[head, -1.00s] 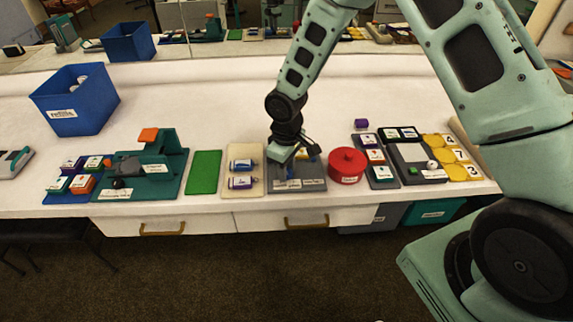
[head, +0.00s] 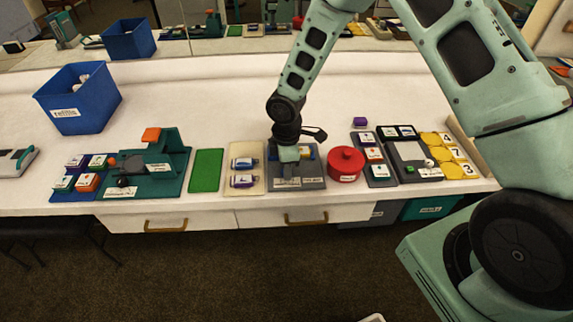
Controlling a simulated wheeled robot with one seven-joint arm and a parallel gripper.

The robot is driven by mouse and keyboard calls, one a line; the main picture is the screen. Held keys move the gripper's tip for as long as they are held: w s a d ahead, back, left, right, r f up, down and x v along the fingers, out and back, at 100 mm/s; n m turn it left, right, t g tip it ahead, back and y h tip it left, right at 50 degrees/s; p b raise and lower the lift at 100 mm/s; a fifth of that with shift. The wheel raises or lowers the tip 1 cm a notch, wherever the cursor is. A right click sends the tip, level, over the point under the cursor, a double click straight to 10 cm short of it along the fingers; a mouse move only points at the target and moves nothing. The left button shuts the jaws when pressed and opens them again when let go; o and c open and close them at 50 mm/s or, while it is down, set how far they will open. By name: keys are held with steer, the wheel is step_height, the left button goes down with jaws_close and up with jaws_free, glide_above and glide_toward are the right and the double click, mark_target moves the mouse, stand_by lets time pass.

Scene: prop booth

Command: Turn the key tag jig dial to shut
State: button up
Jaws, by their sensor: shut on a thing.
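The grey jig (head: 312,182) lies near the table's front edge, with small labels on its front part that I cannot read. My gripper (head: 288,172) points straight down over the left-middle of this jig. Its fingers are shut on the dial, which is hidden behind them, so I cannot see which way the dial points. A blue part and a yellow part of the jig show beside the fingers.
A red round lidded pot (head: 346,164) stands close to the jig's right. A cream tray (head: 244,166) with small bottles is close on its left, then a green mat (head: 206,170). A blue bin (head: 77,100) stands back left. White table behind is clear.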

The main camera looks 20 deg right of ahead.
steer(key=shift+w, duration=0.1)
stand_by(0.4)
steer(key=o, duration=1)
steer(key=shift+c, duration=0.2)
steer(key=shift+r, duration=0.1)
step_height(320, 180, up, 17)
steer(key=shift+r, duration=0.15)
